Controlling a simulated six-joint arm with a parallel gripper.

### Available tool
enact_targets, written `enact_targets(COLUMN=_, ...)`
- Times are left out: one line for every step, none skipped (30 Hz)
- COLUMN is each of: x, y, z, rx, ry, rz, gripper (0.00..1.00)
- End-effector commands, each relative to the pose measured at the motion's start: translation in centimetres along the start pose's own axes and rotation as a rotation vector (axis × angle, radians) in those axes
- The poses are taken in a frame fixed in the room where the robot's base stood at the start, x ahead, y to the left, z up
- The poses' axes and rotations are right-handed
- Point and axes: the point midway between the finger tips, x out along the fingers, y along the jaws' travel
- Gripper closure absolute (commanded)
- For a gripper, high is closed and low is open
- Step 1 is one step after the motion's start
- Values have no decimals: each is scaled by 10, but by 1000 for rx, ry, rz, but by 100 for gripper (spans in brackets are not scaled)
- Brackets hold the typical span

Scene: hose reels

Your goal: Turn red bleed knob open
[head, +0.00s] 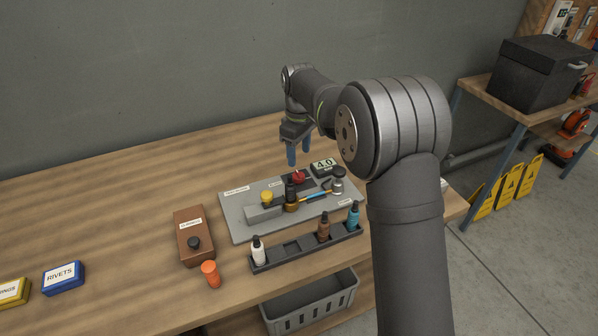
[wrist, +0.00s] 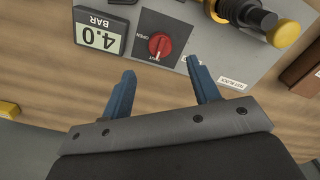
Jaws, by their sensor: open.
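The red bleed knob (head: 298,178) sits on a dark block on the grey panel (head: 236,216), just below my gripper in the head view. In the wrist view the red knob (wrist: 160,45) is round with a raised grip bar. OPEN and SHUT are printed beside it, and its white mark points toward SHUT. My gripper (head: 298,158) has blue fingers, open and empty, above the panel. In the wrist view the fingertips of my gripper (wrist: 160,66) are spread to either side below the knob, apart from it.
A 4.0 BAR display (head: 323,166) stands next to the knob. A yellow-capped fitting (head: 267,197) and a brass and black fitting (head: 291,197) are close by. A black rack (head: 290,252) of bottles lies in front. A brown box (head: 194,236) stands left; the far-left bench is mostly clear.

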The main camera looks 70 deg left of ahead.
Motion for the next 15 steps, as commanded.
enact_targets(x=12, y=0, z=0, rx=0, ry=-2, rz=-3, gripper=44)
enact_targets(x=19, y=0, z=0, rx=0, ry=-2, rz=-2, gripper=44)
enact_targets(x=27, y=-1, z=1, rx=0, ry=-3, rz=-3, gripper=44)
enact_targets(x=33, y=0, z=0, rx=0, ry=-2, rz=-2, gripper=44)
enact_targets(x=38, y=0, z=0, rx=0, ry=-2, rz=-2, gripper=44)
enact_targets(x=46, y=0, z=0, rx=0, ry=-1, rz=-2, gripper=44)
enact_targets(x=51, y=0, z=0, rx=0, ry=-1, rz=-2, gripper=44)
enact_targets(x=55, y=0, z=0, rx=0, ry=-2, rz=-2, gripper=44)
enact_targets(x=61, y=0, z=0, rx=0, ry=-1, rz=-2, gripper=44)
enact_targets(x=64, y=0, z=0, rx=0, ry=0, rz=-1, gripper=44)
enact_targets(x=67, y=0, z=0, rx=0, ry=0, rz=-1, gripper=44)
enact_targets(x=70, y=0, z=0, rx=0, ry=0, rz=-1, gripper=44)
enact_targets(x=73, y=0, z=0, rx=0, ry=0, rz=0, gripper=44)
enact_targets(x=74, y=0, z=0, rx=0, ry=1, rz=0, gripper=44)
enact_targets(x=76, y=0, z=0, rx=0, ry=1, rz=0, gripper=44)
